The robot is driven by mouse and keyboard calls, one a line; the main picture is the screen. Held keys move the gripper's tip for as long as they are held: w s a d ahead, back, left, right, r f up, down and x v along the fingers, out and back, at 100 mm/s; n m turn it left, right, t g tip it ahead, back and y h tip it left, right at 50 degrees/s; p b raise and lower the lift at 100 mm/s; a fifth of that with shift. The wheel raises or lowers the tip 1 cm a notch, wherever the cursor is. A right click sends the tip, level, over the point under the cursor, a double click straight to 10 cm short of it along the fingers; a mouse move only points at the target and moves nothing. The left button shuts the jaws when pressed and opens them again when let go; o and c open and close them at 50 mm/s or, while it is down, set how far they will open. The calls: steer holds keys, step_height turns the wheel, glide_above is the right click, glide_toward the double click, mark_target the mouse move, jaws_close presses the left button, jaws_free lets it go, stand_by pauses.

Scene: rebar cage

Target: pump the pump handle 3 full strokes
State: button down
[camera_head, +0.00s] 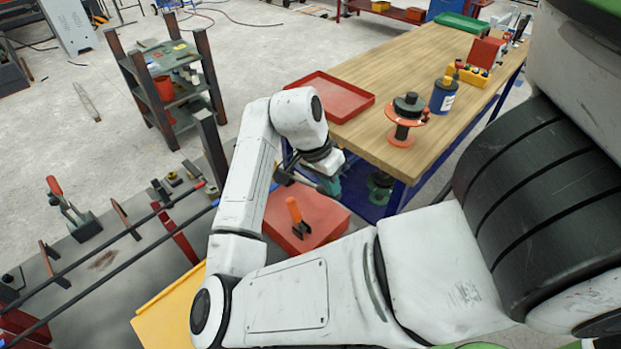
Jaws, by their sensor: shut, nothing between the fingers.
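I cannot tell for sure which thing is the pump handle. A lever with a red grip (54,186) stands up from a dark metal base on the grey bench at the left. An upright orange handle (293,210) with a dark forked lower part stands on a red box (322,222) below my wrist. My gripper (331,186) points down beside the wooden table's near edge, above and to the right of the orange handle. It is shut and empty, apart from both handles. My wrist partly hides it.
The wooden table (408,62) holds a red tray (332,96), an orange-and-black spool (405,120) and a blue can (443,96). Long bars (118,250) cross the grey bench. A dark shelf rack (160,110) stands behind. Concrete floor is open at upper left.

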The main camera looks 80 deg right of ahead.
steer(key=shift+f, duration=0.15)
steer(key=shift+s+a+f+b, duration=0.1)
steer(key=shift+s+f+b, duration=0.05)
steer(key=shift+f+b, duration=0.4)
steer(key=shift+s+a+f+b, duration=0.1)
steer(key=shift+s+f+b, duration=0.05)
steer(key=shift+f+b, duration=0.45)
steer(key=shift+f, duration=0.1)
steer(key=shift+s+f+b, duration=0.1)
steer(key=shift+f+b, duration=0.45)
steer(key=shift+f, duration=0.15)
